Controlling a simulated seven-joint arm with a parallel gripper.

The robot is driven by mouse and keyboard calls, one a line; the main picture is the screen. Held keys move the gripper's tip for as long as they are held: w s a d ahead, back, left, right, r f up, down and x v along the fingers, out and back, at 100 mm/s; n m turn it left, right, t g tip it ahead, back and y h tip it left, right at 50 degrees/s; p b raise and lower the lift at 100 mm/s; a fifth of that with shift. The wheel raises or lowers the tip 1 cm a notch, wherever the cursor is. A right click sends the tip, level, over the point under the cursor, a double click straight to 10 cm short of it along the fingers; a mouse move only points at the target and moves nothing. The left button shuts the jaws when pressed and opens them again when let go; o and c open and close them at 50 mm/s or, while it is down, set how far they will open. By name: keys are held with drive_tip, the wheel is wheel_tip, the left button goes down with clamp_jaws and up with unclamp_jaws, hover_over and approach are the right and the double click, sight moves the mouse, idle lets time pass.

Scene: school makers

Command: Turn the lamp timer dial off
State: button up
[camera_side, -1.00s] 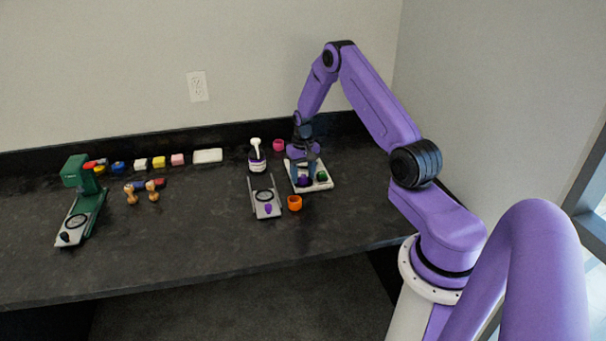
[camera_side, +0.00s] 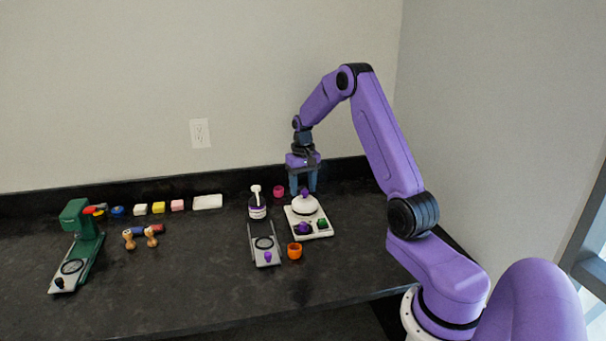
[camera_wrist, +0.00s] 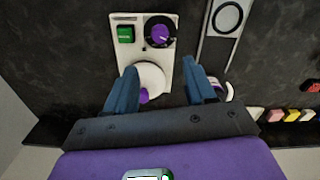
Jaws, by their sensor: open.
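The lamp timer is a white base plate (camera_side: 322,233) with a purple dial (camera_side: 303,228), a green button (camera_side: 322,223) and a white dome (camera_side: 306,207) topped by a purple knob. In the wrist view the dial (camera_wrist: 160,34) sits in a dark ring, with a pale line across its purple cap. The green button (camera_wrist: 125,34) is beside it. My gripper (camera_side: 304,190) is open, pointing down above the dome, behind the dial. In the wrist view my gripper's blue fingers (camera_wrist: 161,75) are spread wide with nothing held. The dome's knob is partly hidden in the side view.
A grey slide plate (camera_side: 264,255) and a white-and-purple stamp (camera_side: 257,208) stand left of the timer. An orange cup (camera_side: 294,251) is in front, a pink cup (camera_side: 279,191) behind. A green press (camera_side: 77,222) and colored blocks (camera_side: 158,208) are further left.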

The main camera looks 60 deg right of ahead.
drive_tip(key=shift+r, duration=2.2)
drive_tip(key=s+a+r+n, duration=0.2)
drive_tip(key=a+n, duration=0.1)
drive_tip(key=a, duration=0.6)
drive_tip(key=s+a+r+n, duration=0.1)
drive_tip(key=s+a+n, duration=0.2)
drive_tip(key=a, duration=0.5)
drive_tip(key=s+a+r+n, duration=0.2)
drive_tip(key=a+n, duration=0.1)
drive_tip(key=a, duration=0.6)
drive_tip(key=s+a+n, duration=0.3)
drive_tip(key=s+n, duration=0.2)
drive_tip(key=s, duration=0.7)
drive_tip(key=s+a+n, duration=0.4)
drive_tip(key=s+n, duration=0.1)
drive_tip(key=s, duration=0.7)
drive_tip(key=shift+a, duration=0.3)
drive_tip(key=shift+s, duration=0.1)
